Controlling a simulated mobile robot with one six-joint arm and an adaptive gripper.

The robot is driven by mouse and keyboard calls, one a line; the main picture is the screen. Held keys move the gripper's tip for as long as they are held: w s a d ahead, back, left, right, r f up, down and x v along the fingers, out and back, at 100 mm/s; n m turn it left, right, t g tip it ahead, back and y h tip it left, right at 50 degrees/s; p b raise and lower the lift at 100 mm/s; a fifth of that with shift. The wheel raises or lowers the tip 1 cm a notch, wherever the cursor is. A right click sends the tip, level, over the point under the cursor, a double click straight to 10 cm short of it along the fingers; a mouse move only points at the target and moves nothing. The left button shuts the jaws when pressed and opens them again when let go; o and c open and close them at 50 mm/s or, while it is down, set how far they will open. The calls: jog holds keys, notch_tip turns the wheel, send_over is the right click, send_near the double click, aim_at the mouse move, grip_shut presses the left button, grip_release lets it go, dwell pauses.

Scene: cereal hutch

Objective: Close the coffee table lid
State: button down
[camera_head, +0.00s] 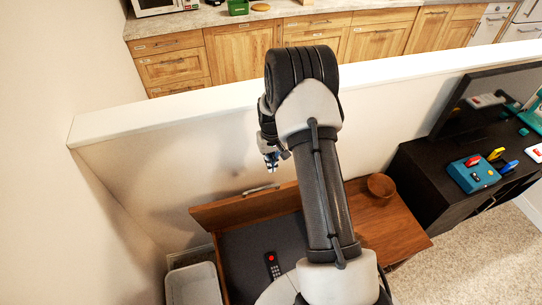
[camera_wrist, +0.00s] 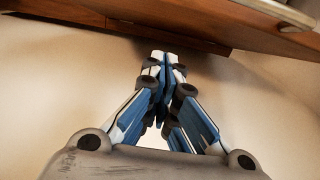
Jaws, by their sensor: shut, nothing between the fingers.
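The coffee table (camera_head: 395,225) is brown wood. Its lid (camera_head: 235,208) stands raised at the wall side, with a pale metal handle (camera_head: 261,189) along its upper edge. The dark compartment (camera_head: 240,250) is exposed, and a black remote with a red spot (camera_head: 272,265) lies in it. My gripper (camera_head: 271,163) is just above the handle, in front of the white wall, apart from the lid in the picture. In the wrist view my gripper (camera_wrist: 162,58) is shut and empty, with brown wood (camera_wrist: 125,29) beyond its fingertips. My arm hides the middle of the table.
A wooden bowl (camera_head: 381,186) sits on the table's right part. A grey bin (camera_head: 194,285) stands at its left. A white half wall (camera_head: 150,160) runs behind. A dark cabinet (camera_head: 425,180) with a screen and a blue toy (camera_head: 472,173) is at right.

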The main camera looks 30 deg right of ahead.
jog(key=shift+s+a+f+b, duration=0.15)
jog(key=shift+s+f, duration=0.2)
jog(key=shift+s, duration=0.25)
jog(key=shift+s+a+f+b, duration=0.1)
jog(key=shift+s+f, duration=0.25)
jog(key=shift+s, duration=0.3)
jog(key=shift+s+a+f+b, duration=0.15)
jog(key=shift+s+f, duration=0.2)
jog(key=shift+s, duration=0.25)
